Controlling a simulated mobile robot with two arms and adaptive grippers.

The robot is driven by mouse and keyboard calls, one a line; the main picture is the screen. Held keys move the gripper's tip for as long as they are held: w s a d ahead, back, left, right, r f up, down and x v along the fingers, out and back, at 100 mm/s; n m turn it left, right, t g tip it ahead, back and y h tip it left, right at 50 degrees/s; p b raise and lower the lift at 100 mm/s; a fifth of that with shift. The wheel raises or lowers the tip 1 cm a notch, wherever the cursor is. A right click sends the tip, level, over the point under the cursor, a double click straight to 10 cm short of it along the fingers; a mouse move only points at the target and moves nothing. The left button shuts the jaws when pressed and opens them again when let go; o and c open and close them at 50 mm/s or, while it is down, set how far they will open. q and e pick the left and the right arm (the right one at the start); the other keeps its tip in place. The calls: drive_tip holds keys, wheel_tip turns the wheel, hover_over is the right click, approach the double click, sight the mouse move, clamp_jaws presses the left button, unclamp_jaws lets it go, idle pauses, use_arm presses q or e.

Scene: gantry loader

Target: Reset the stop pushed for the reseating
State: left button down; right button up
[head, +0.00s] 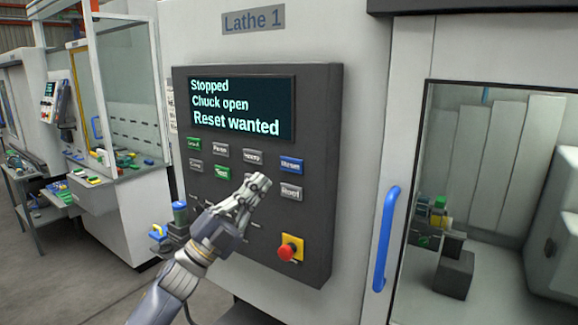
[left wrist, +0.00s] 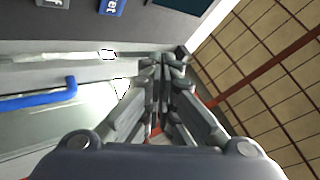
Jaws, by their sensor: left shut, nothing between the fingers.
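The lathe's dark control panel (head: 325,170) stands upright under the label Lathe 1. Its display (head: 240,108) reads "Stopped", "Chuck open", "Reset wanted". The red mushroom stop (head: 290,248) sits on a yellow base low on the panel. My left gripper (head: 258,184) is shut and empty in front of the panel, left of the grey button and up-left of the stop. Its closed fingers also show in the left wrist view (left wrist: 168,65). Whether it touches the panel is unclear. My right gripper is out of view.
A blue door handle (head: 386,238) stands right of the panel, beside the lathe's window with grey blocks inside. Green and grey buttons fill the panel's left part, some hidden by my gripper. Another machine and a bench (head: 45,205) are at left, with floor between.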

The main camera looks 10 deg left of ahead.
sight(291, 165)
use_arm(q)
drive_tip(key=shift+w, duration=0.1)
drive_tip(key=shift+w+d+b, duration=0.45)
drive_tip(key=shift+w+d, duration=0.05)
drive_tip(key=shift+w, duration=0.85)
drive_tip(key=shift+w+d+b, duration=0.4)
drive_tip(key=shift+w+d, duration=0.1)
drive_tip(key=shift+w, duration=0.9)
drive_tip(key=shift+w+d+b, duration=0.45)
drive_tip(key=shift+w+d, duration=0.05)
drive_tip(key=shift+w, duration=0.85)
drive_tip(key=shift+w+d+b, duration=0.15)
drive_tip(key=shift+w+b, duration=0.15)
drive_tip(key=shift+w, duration=0.1)
drive_tip(key=shift+w+d+b, duration=0.1)
drive_tip(key=shift+w+b, duration=0.2)
drive_tip(key=shift+w, duration=0.05)
drive_tip(key=shift+s, duration=0.1)
drive_tip(key=shift+s+a, duration=0.25)
drive_tip(key=shift+s, duration=0.4)
